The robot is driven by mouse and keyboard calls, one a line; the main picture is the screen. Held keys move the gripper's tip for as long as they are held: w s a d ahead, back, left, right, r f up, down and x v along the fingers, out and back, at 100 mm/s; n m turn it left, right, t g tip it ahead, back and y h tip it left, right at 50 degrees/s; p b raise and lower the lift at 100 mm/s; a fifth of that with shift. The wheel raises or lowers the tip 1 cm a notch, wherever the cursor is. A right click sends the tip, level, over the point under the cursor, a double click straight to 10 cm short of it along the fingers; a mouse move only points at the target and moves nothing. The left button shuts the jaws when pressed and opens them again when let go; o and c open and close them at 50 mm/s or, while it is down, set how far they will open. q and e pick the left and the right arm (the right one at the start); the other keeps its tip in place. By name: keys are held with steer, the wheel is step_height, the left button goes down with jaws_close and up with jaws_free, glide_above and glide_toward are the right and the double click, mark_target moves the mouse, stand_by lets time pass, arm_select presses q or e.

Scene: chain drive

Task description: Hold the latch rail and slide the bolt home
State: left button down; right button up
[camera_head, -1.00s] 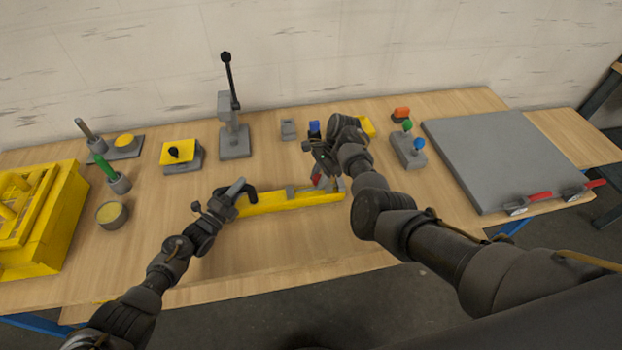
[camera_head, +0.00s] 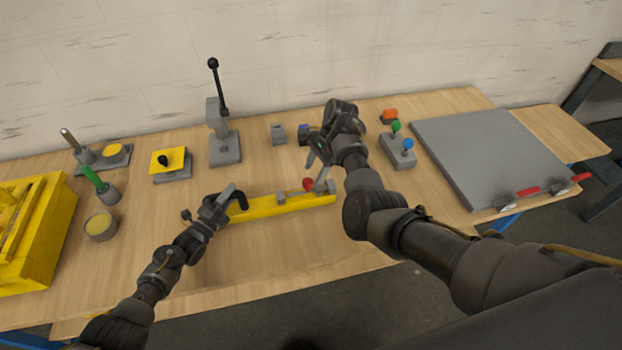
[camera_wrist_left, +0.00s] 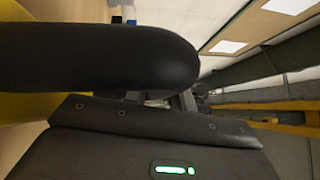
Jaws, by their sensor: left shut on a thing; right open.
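The yellow latch rail (camera_head: 272,207) lies along the front part of the table. Grey blocks stand on it, one mid-rail (camera_head: 281,196) and one at the right end (camera_head: 329,187). The bolt's red knob (camera_head: 308,184) stands between them, close to the right block; the bolt's shaft is too small to make out. My left gripper (camera_head: 236,197) is shut on the left end of the latch rail. In the left wrist view a dark finger (camera_wrist_left: 100,57) fills much of the picture and hides the grip. My right gripper (camera_head: 318,163) is open and empty, above and behind the knob.
A lever press (camera_head: 224,145) is behind to the left. Coloured knobs on a grey base (camera_head: 399,154) and a large grey plate (camera_head: 490,150) lie right. The table before the rail is clear.

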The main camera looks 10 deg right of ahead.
arm_select(q)
steer(key=shift+d, duration=0.1)
arm_select(e)
steer(key=v, duration=0.6)
steer(key=shift+d+r, duration=0.25)
steer(key=shift+r, duration=0.1)
arm_select(q)
steer(key=c, duration=1.1)
jaws_free()
